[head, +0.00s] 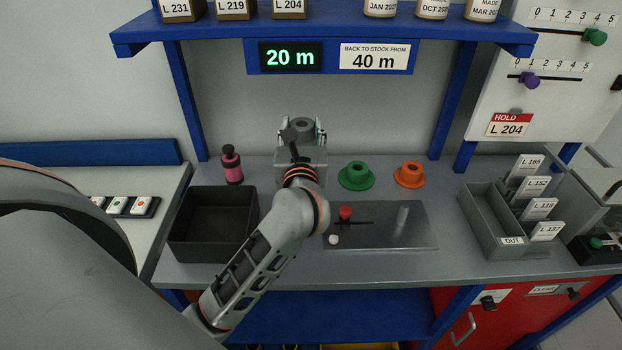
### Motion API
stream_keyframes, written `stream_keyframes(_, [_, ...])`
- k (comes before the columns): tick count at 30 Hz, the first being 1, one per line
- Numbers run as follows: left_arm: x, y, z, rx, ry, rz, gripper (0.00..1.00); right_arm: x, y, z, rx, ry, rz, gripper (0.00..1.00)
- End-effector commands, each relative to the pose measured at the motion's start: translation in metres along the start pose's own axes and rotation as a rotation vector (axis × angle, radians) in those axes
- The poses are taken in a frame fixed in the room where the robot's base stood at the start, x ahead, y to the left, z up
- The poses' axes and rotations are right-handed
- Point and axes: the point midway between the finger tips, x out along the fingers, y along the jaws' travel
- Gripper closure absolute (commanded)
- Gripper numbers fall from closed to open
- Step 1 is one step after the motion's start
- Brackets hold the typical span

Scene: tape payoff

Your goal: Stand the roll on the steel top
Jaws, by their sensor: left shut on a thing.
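My left gripper (302,133) is shut on a grey roll (303,125), whose round end with a dark centre shows between the fingers. The gripper reaches toward the back of the bench, below the display shelf; my gripper and wrist hide the roll's lower part. I cannot tell whether the roll touches the surface. The grey steel top (455,262) runs across the bench. My right gripper is not in view.
A black open bin (213,247) and a pink bottle (231,165) stand left of my arm. Green (356,176) and orange (409,175) flanged pieces sit to the right. A card tray (490,235) stands further right. The blue shelf (320,38) overhangs the back.

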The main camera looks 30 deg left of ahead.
Motion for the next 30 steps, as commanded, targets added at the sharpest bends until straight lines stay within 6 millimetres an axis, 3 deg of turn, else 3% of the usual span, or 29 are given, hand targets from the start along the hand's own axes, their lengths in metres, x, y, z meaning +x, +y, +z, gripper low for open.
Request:
stream_keyframes(1, [0.0, 0.0, -0.015, 0.007, 0.003, 0.0, 0.85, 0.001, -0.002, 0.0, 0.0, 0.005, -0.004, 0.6])
stream_keyframes(6, [0.0, 0.0, -0.056, 0.006, 0.001, -0.001, 0.85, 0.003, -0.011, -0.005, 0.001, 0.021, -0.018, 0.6])
stream_keyframes(12, [0.0, 0.0, -0.093, 0.002, 0.0, -0.001, 0.85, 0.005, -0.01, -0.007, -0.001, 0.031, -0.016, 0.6])
stream_keyframes(19, [0.0, 0.0, -0.111, 0.001, -0.001, -0.001, 0.85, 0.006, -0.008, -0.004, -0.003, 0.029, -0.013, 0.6])
stream_keyframes(26, [0.0, 0.0, -0.142, 0.002, -0.001, -0.001, 0.85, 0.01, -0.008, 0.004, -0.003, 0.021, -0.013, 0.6])
stream_keyframes(30, [0.0, -0.001, -0.147, -0.001, -0.003, -0.001, 0.85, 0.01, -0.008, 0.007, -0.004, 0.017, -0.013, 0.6])
